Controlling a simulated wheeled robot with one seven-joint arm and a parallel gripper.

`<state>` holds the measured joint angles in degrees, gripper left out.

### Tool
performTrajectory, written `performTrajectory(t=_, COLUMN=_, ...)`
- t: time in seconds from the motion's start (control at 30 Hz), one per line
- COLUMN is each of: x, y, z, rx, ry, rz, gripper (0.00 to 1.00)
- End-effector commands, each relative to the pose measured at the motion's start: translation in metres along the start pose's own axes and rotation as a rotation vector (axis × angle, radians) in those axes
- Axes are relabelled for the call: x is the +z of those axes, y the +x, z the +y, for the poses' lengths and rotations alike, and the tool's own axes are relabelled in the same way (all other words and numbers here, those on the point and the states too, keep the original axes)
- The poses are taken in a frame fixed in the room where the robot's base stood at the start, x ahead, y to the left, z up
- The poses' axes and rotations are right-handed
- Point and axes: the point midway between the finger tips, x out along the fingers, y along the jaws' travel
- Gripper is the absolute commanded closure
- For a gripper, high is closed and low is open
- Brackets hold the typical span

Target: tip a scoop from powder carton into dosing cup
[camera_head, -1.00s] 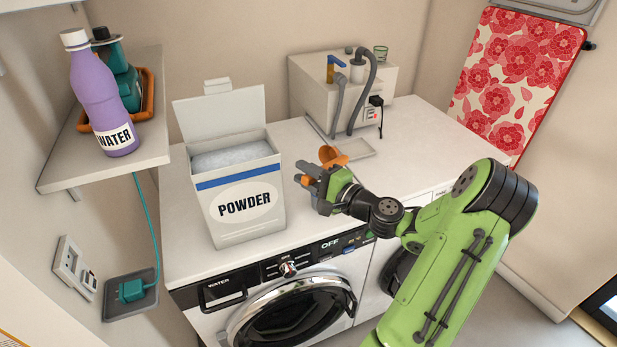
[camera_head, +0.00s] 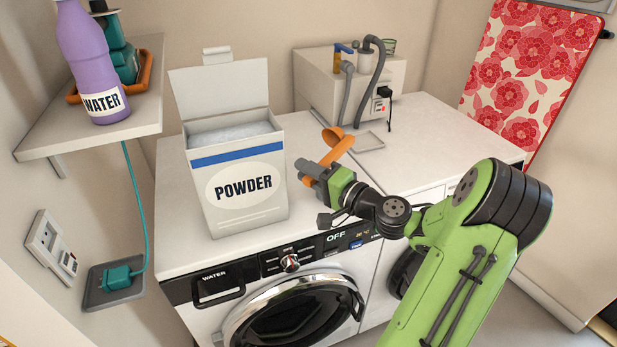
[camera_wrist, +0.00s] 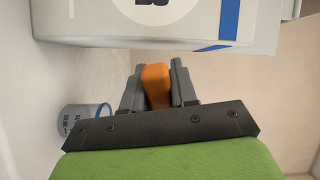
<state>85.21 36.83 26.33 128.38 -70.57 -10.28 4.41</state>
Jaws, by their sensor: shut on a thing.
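The white powder carton (camera_head: 245,212) stands upright on the counter with its lid open and pale powder (camera_head: 232,134) inside. My gripper (camera_head: 309,174) is to the right of the carton, apart from it, and shut on the orange scoop (camera_head: 338,144). The scoop's broad end points up and away from me; whether it holds powder cannot be told. In the wrist view the orange handle (camera_wrist: 156,86) sits between the fingers, with the carton (camera_wrist: 140,29) above. A clear cup with a blue rim and markings (camera_wrist: 84,118), likely the dosing cup, is at the left there. I cannot make it out in the head view.
A shallow tray (camera_head: 367,142) lies behind the gripper, before a box with hoses (camera_head: 335,85). A purple water bottle (camera_head: 88,65) stands on the left shelf. The right counter (camera_head: 450,130) is clear.

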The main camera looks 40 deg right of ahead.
Motion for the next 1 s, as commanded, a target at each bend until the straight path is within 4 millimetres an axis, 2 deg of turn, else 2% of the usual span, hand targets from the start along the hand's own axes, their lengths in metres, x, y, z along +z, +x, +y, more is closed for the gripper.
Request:
performTrajectory(t=0.03, x=0.002, y=0.0, z=0.006, rx=0.0, ry=-0.02, rz=0.0, gripper=1.0)
performTrajectory(t=0.4, x=0.006, y=0.0, z=0.018, rx=0.001, ry=-0.167, rz=0.0, gripper=1.0)
performTrajectory(t=1.0, x=0.006, y=0.0, z=0.018, rx=0.0, ry=-0.204, rz=0.0, gripper=1.0)
